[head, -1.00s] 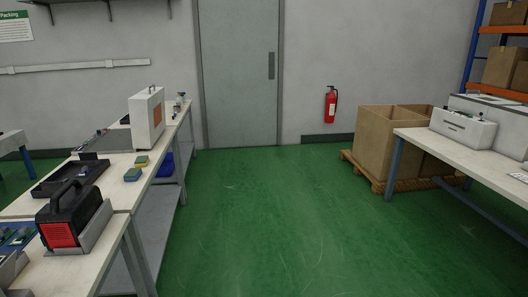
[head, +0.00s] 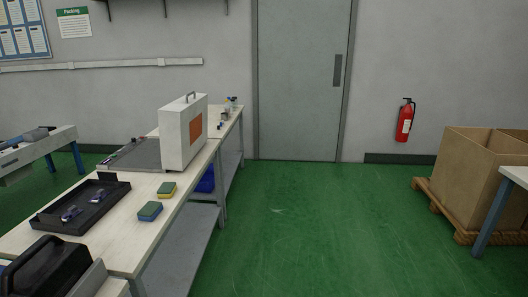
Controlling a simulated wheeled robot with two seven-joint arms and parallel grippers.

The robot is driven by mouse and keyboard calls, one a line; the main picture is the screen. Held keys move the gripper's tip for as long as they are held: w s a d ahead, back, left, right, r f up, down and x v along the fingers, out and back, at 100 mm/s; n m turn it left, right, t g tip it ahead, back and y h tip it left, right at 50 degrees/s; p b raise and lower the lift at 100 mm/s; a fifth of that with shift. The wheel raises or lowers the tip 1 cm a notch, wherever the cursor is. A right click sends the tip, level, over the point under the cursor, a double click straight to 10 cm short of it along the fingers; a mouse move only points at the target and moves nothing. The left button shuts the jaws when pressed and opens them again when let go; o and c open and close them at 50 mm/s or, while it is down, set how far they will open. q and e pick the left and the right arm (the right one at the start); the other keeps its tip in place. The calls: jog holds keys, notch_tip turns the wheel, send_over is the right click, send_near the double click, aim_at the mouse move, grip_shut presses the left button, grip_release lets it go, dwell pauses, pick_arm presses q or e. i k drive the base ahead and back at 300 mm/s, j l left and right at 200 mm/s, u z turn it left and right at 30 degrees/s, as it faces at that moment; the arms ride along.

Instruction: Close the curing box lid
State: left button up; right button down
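The curing box appears to be the pale grey case on the workbench at left of centre. A white panel with a handle on top and an orange window, which looks like its lid (head: 171,140), stands upright at the bench's right edge. A flat grey part (head: 136,154) lies beside it on the left; how the two join is hidden. Neither of my grippers is in view.
Green floor (head: 300,230) is clear right of the bench. A cardboard box (head: 475,180) on a pallet stands at right.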

aim_at(183, 122)
jog(key=i, duration=2.2)
